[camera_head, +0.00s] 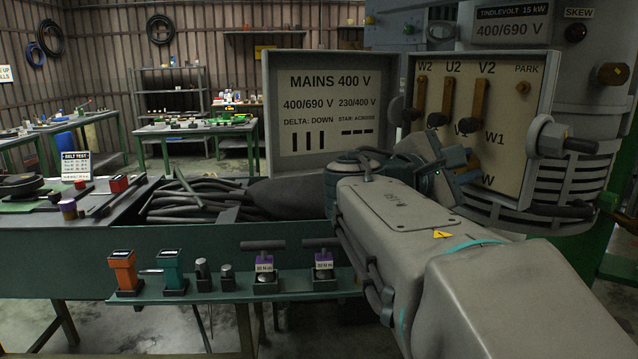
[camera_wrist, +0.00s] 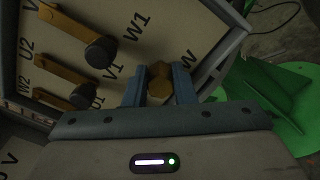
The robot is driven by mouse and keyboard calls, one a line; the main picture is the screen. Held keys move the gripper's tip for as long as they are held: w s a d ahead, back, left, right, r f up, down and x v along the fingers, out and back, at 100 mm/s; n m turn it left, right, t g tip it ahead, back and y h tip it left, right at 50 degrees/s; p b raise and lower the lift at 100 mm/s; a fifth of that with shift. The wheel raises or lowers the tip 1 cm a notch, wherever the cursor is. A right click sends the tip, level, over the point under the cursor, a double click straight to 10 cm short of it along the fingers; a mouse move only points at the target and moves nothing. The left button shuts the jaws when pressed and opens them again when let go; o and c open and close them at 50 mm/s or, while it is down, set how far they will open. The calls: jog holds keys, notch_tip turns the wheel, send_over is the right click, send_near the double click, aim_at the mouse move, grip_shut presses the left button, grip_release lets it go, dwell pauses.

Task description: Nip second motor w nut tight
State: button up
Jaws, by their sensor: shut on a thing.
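A brass nut (camera_wrist: 160,80) sits between the two blue fingers of my gripper (camera_wrist: 159,90) in the wrist view, beside the letter W on the cream terminal board (camera_wrist: 120,88). My gripper is shut on this nut at the board. Whether the nut is tight against the board cannot be told. In the head view my gripper (camera_head: 455,178) reaches the lower part of the terminal board (camera_head: 520,120), and my arm hides part of that area. Three brass links (camera_head: 479,97) stand upright on the board below W2, U2 and V2, with dark knobs at their lower ends.
The open box lid (camera_head: 328,145) with the MAINS 400 V plate stands left of the board. A large grey bolt (camera_head: 552,138) juts out at its right. A shelf (camera_head: 210,292) holds several tools below left. Thick black cables (camera_head: 200,200) lie behind it.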

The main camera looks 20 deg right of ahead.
jog(key=m+b, duration=0.2)
jog(key=f+m+b, duration=0.1)
jog(key=b, duration=0.2)
jog(key=shift+m, duration=0.4)
jog(key=shift+m+b, duration=4.4)
jog(key=shift+b, duration=0.4)
jog(key=shift+r, duration=0.1)
jog(key=o, duration=1)
jog(key=shift+r, duration=0.1)
